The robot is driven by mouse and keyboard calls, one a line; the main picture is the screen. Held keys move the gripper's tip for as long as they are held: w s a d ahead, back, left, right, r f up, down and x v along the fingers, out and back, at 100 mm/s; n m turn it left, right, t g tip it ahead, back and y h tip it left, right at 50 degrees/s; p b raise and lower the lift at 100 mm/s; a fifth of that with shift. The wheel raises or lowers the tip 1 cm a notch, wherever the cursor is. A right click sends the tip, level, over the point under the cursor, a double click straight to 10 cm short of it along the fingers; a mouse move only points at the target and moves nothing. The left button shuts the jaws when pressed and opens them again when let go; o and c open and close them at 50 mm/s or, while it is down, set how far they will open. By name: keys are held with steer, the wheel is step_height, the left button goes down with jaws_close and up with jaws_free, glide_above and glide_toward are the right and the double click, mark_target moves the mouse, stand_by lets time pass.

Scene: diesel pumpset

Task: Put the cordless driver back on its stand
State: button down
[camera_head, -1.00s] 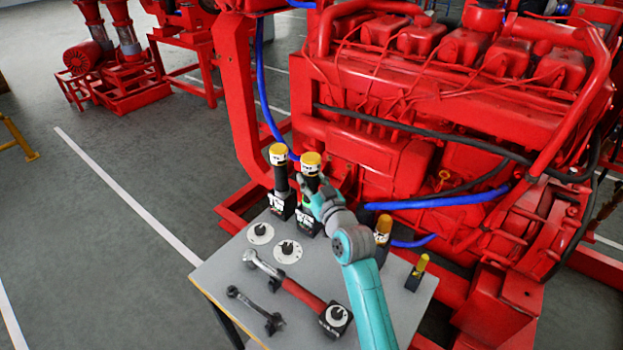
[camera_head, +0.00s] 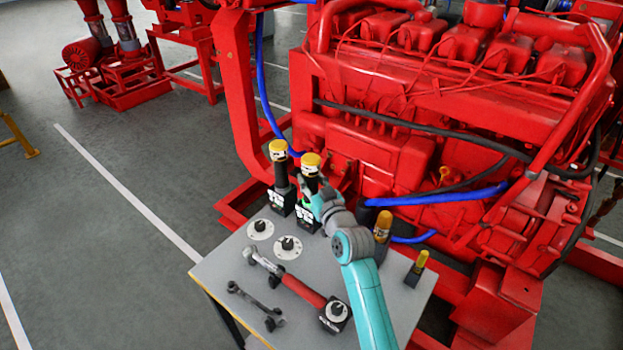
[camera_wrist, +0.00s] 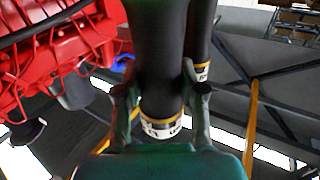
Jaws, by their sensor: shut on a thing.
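Two black drivers with yellow tops stand side by side at the back left of the grey table. My gripper (camera_head: 309,184) is shut on the right one, the cordless driver (camera_head: 308,212), around its dark upper body below the yellow top. The driver is upright; I cannot tell whether its base touches the table. In the wrist view, my gripper (camera_wrist: 160,95) has a finger on each side of the driver's black cylinder (camera_wrist: 158,50), with a pale yellow-edged band below. The other driver (camera_head: 281,190) stands close on the left. I cannot make out a separate stand under the held driver.
Round white discs with black knobs (camera_head: 260,229) (camera_head: 287,247) lie in front on the table (camera_head: 225,270). Yellow-topped items (camera_head: 383,228) (camera_head: 417,268) stand right. The red engine (camera_head: 400,130) rises behind.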

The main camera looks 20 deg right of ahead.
steer(key=c, duration=0.7)
jaws_free()
steer(key=shift+o, duration=0.5)
steer(key=shift+f, duration=0.15)
steer(key=s+d, duration=0.1)
steer(key=s, duration=1.1)
steer(key=shift+d, duration=0.1)
